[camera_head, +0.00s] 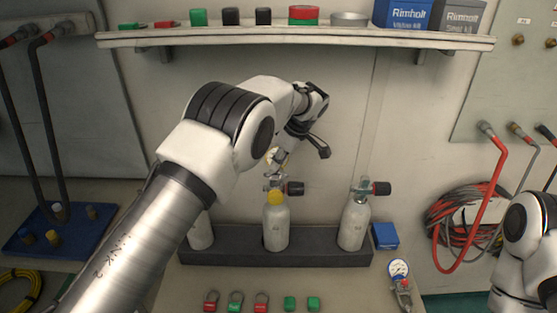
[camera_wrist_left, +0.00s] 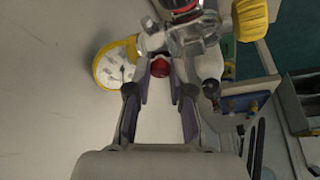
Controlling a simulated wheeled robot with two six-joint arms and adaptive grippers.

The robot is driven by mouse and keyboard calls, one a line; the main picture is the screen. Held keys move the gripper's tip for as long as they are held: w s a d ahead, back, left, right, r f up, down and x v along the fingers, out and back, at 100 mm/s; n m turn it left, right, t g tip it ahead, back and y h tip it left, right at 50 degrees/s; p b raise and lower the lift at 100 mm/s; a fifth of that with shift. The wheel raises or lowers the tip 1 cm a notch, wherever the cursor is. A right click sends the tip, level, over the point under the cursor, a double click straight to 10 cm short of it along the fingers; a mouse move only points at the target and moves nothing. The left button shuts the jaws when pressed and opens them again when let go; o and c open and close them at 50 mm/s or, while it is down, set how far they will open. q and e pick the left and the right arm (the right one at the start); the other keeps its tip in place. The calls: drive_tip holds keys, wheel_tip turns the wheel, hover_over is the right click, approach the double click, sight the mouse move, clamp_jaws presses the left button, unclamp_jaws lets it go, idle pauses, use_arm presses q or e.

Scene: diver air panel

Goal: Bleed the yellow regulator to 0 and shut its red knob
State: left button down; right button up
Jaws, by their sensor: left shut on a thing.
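The yellow regulator sits on top of the middle tank (camera_head: 276,232). Its yellow-rimmed gauge (camera_wrist_left: 116,64) faces the left wrist camera, dial visible but too small to read. A yellow knob (camera_head: 275,197) shows on the front of the middle tank's valve, and a yellow knob (camera_wrist_left: 250,18) is also at the top right of the wrist view. My left gripper (camera_head: 283,158) reaches down over the regulator. In the wrist view its fingers (camera_wrist_left: 160,82) are closed around the small red knob (camera_wrist_left: 160,67). My right gripper is out of view.
Tanks stand in a dark rack (camera_head: 320,257), the right one (camera_head: 353,225) with a red-black valve knob. A gauge unit (camera_head: 399,270) and several red and green tags lie in front. A shelf (camera_head: 330,40) runs above. A blue tray (camera_head: 62,235) is at left.

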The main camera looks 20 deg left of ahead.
use_arm(q)
drive_tip(key=c, duration=1)
unclamp_jaws()
drive_tip(key=v, duration=0.7)
drive_tip(key=shift+d+r, duration=0.15)
